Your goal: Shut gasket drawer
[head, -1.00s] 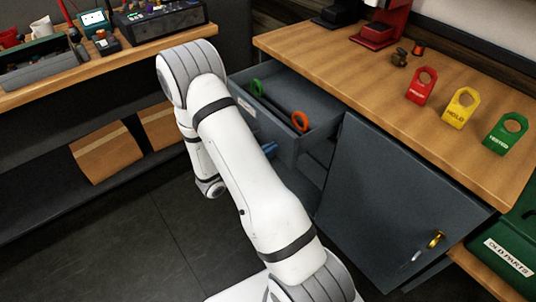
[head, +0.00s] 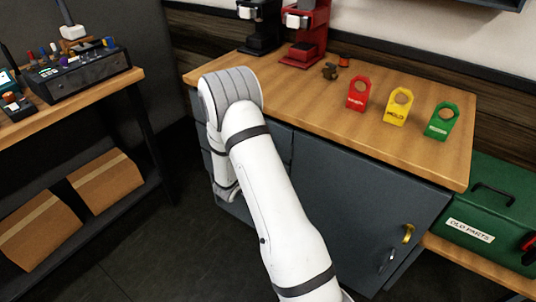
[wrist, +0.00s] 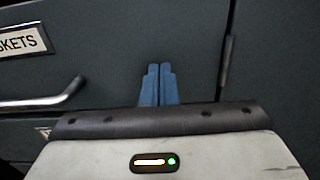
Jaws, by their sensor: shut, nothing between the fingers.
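The gasket drawer (wrist: 120,50) shows in the wrist view as a dark grey front. Its label (wrist: 22,42) reads "KETS" in the part I see, and a grey bar handle (wrist: 45,103) sits below it. My gripper (wrist: 158,68) is shut and empty, with its blue fingers pointing at the lower right part of the drawer front. I cannot tell whether the tips touch it. In the head view no drawer sticks out of the cabinet; my arm hides most of the drawer front and all of my gripper.
The cabinet door (head: 350,195) right of the drawers is closed. A green case (head: 490,215) stands right. Floor (head: 140,250) lies open at left.

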